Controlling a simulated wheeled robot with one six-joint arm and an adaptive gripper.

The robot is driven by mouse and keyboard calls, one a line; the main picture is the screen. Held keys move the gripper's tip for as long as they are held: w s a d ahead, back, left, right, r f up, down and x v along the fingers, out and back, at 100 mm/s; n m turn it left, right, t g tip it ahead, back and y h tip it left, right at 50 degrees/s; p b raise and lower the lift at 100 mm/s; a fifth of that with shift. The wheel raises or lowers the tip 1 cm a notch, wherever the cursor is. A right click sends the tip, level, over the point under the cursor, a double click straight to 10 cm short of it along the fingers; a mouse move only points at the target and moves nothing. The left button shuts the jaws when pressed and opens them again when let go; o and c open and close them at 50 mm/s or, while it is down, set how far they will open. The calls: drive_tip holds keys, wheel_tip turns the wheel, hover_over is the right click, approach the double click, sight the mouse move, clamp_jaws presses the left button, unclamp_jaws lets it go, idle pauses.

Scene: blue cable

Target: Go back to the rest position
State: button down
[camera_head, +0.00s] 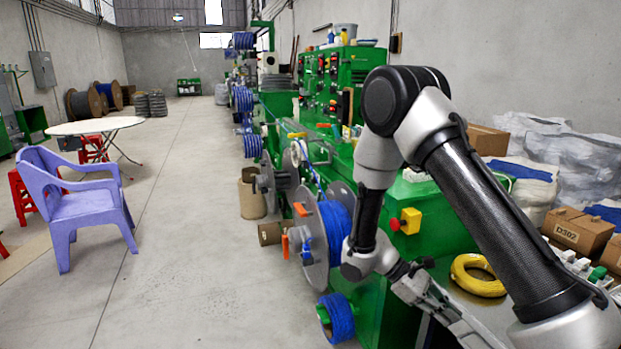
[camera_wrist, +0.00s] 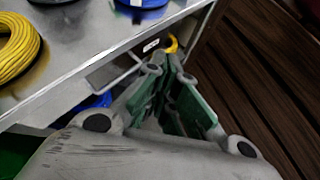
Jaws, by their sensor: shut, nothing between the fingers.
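My gripper (camera_wrist: 168,68) shows in the wrist view with its two green-padded fingers converging at the tips. It is shut and I see nothing held in it. In the head view my arm reaches in from the lower right, and the gripper points down toward the bottom edge in front of the green machine (camera_head: 420,195). The fingertips are hard to make out there. A large grey reel wound with blue cable (camera_head: 338,228) stands just left of my wrist. It is apart from the gripper's fingers.
A yellow cable coil (camera_head: 478,275) lies on the metal bench; it also shows in the wrist view (camera_wrist: 15,45). Cardboard boxes (camera_head: 572,232) stand at right. A smaller blue coil (camera_head: 337,318) is low beside the machine. A purple chair (camera_head: 78,205) stands left; the aisle floor (camera_head: 170,235) is clear.

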drive_tip(key=s+d+r+m+t+y, duration=0.1)
drive_tip(key=s+r+m+t+y, duration=0.2)
drive_tip(key=r, duration=0.7)
drive_tip(key=s+d+r+m+t+y, duration=0.2)
drive_tip(key=s+r, duration=0.4)
drive_tip(key=r, duration=0.4)
drive_tip(key=s+d+r+m+t+y, duration=0.1)
drive_tip(key=s+r+m+t+y, duration=0.3)
drive_tip(key=r, duration=0.6)
drive_tip(key=shift+s+d+m+t+y, duration=0.15)
drive_tip(key=shift+s+m+t+y, duration=0.15)
drive_tip(key=shift+m+t+y, duration=0.35)
